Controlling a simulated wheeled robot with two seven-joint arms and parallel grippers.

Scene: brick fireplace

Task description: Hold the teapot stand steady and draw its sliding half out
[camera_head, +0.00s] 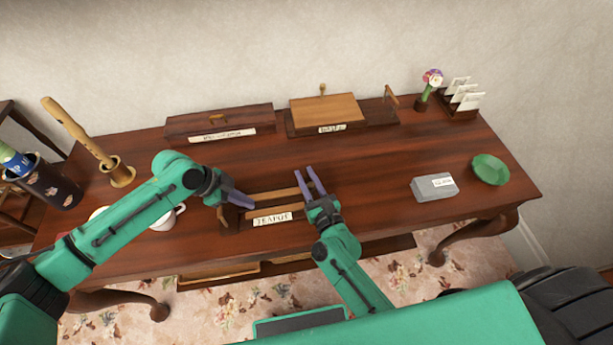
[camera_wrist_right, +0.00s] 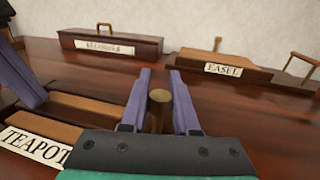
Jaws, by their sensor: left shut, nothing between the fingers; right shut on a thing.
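The teapot stand (camera_head: 233,216) is a low dark wooden frame with lighter slats (camera_head: 274,196) and a white TEAPOT label (camera_head: 272,219). It also shows at the lower left of the right wrist view, with its label (camera_wrist_right: 36,146). My left gripper (camera_head: 243,201) is shut and empty at the stand's left end; whether it presses on the wood I cannot tell. My right gripper (camera_head: 307,183) is at the stand's right end, shut on a brown upright knob (camera_wrist_right: 159,100) between its purple fingers. The knob's base is hidden by the gripper.
A dark box (camera_head: 219,123) and the EASEL-like labelled stand (camera_head: 327,109) are at the back. A grey block (camera_head: 434,187), green dish (camera_head: 490,169), flower vase (camera_head: 423,100) and letter rack (camera_head: 461,103) are right. White cups (camera_head: 166,218) sit left, near my left arm. The table between stand and block is clear.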

